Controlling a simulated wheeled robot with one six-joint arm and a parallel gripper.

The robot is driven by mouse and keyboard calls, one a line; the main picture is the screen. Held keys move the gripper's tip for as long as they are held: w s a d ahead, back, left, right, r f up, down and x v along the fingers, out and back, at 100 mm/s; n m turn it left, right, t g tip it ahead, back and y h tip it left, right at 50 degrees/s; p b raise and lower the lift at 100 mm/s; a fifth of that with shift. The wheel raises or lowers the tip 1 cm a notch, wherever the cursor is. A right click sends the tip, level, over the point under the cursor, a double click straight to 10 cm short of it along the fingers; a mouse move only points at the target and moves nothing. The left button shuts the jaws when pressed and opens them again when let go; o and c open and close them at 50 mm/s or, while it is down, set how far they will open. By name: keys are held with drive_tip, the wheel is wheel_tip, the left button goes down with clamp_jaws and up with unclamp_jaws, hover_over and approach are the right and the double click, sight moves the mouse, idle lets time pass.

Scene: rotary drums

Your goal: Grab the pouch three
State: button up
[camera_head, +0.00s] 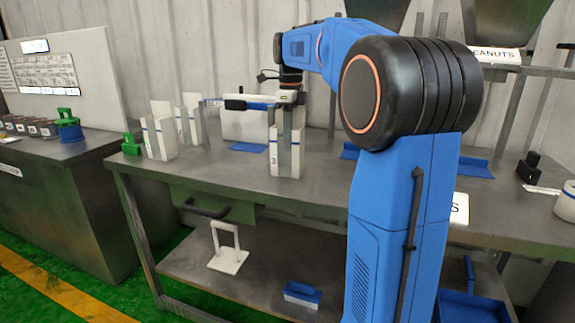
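A white upright holder marked with a small 3 (286,163) stands on the grey table near its middle. My gripper (287,130) points down into the upper part of this holder, between its white side walls. Grey finger parts show there. Pouch three itself cannot be made out apart from the holder and the fingers. The spacing of the fingertips and whether they touch anything are hidden or too small to tell.
More white holders (159,137) stand at the table's left, beside a green block (131,145). A white box (246,124) stands behind, with a blue flat piece (247,147) before it. A lower shelf (190,265) holds a white frame (228,258). My blue arm hides the table's right-middle part.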

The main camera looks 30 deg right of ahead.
drive_tip(key=shift+c, duration=0.3)
clamp_jaws()
idle(1.1)
